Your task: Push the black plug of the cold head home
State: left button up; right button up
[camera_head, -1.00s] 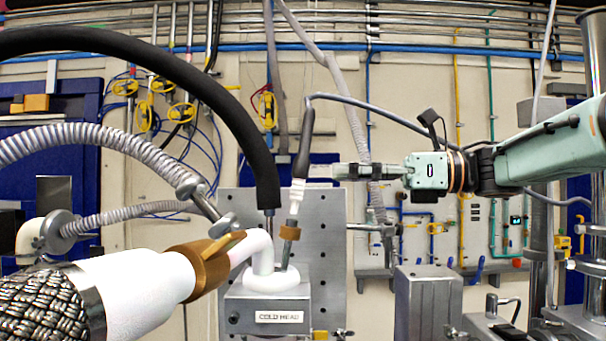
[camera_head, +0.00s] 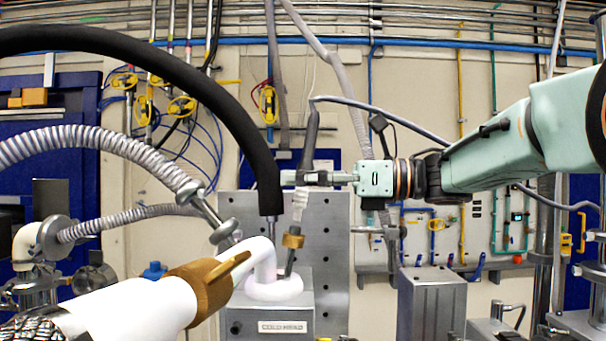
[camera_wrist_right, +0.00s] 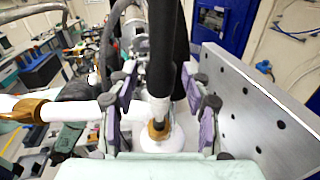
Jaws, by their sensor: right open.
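The black plug (camera_head: 311,140) hangs on a grey cable and leans slightly. Its pale lower end (camera_head: 300,204) sits above a brass collar (camera_head: 293,241) on a thin stem of the cold head (camera_head: 283,308). My right gripper (camera_head: 292,179) reaches in from the right at the plug's lower part. In the right wrist view the black plug (camera_wrist_right: 161,50) stands between the spread finger pads of my right gripper (camera_wrist_right: 160,103), with gaps on both sides, so it is open. The brass collar (camera_wrist_right: 158,130) shows below. How deep the plug sits is unclear. My left gripper is out of view.
A thick black hose (camera_head: 225,110) arches down just left of the plug. A white pipe with a brass fitting (camera_head: 205,287) enters the cold head from the left. A perforated metal plate (camera_head: 333,240) stands behind. A grey block (camera_head: 433,305) stands at the right.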

aim_at(301, 198)
jog(key=shift+d, duration=0.25)
jog(key=shift+s, duration=0.1)
jog(key=shift+c, duration=0.8)
jog(key=shift+a, duration=0.25)
jog(key=c, duration=0.8)
jog(key=f+b, duration=0.3)
jog(key=b, duration=0.1)
jog(key=shift+a+f, duration=0.1)
jog(key=shift+a, duration=0.1)
